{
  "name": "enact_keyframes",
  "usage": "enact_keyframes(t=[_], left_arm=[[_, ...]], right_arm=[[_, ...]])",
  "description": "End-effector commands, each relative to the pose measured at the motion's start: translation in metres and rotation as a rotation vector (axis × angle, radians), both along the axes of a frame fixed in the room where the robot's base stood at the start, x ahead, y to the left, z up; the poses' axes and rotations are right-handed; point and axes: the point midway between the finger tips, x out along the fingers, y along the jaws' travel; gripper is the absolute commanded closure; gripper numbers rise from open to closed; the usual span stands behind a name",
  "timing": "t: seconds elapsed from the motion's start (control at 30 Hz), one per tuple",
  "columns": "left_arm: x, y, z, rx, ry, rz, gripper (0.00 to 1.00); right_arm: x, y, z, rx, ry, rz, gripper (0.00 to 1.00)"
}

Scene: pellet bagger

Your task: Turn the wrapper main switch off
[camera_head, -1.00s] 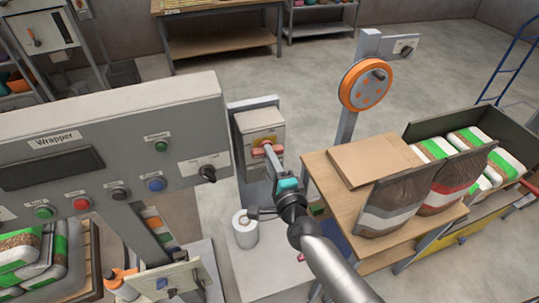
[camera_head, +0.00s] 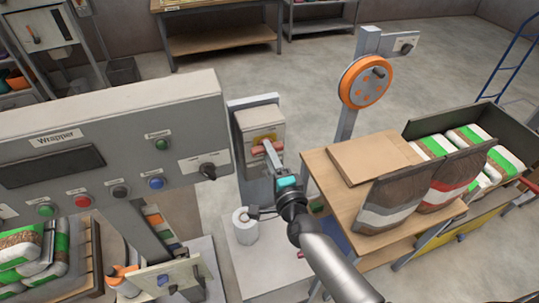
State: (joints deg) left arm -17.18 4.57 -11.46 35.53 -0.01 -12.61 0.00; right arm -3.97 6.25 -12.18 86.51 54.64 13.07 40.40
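The main switch is a red handle (camera_head: 267,147) on a yellow plate, on the front of a grey box (camera_head: 264,121) to the right of the wrapper panel (camera_head: 130,118). The handle shows as a short red bar lying roughly sideways. My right gripper (camera_head: 272,153) is at the handle, with its fingertips at or against it. The fingers cover part of the handle, and I cannot tell whether they are closed on it. My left gripper does not show clearly; an orange-tipped part (camera_head: 120,275) at the lower left may not be mine.
The wrapper panel carries several buttons and a black selector knob (camera_head: 207,171). A white roll (camera_head: 244,227) stands below the switch box. A wooden table (camera_head: 333,192) with bags and cardboard is close on the right of my arm. Open floor lies behind.

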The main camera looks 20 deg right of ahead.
Motion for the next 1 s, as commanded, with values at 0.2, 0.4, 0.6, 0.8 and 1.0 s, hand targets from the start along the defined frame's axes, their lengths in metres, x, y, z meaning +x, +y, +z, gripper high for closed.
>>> enact_keyframes(t=[0.2,0.4,0.6,0.8,1.0], left_arm=[[0.000,0.000,0.000,0.000,0.000,0.000,0.45],[0.000,0.000,0.000,0.000,0.000,0.000,0.45],[0.000,0.000,0.000,0.000,0.000,0.000,0.45],[0.000,0.000,-0.002,0.000,0.000,0.000,0.45],[0.000,0.000,-0.006,0.000,0.000,0.000,0.45]], right_arm=[[0.000,0.000,0.000,0.002,-0.001,0.000,0.45],[-0.005,0.000,0.000,0.002,0.000,0.000,0.45],[-0.029,-0.001,0.000,0.002,0.001,0.000,0.45],[-0.065,-0.002,-0.002,0.001,0.003,0.001,0.45],[-0.102,-0.003,-0.002,0.001,0.003,0.002,0.45]])
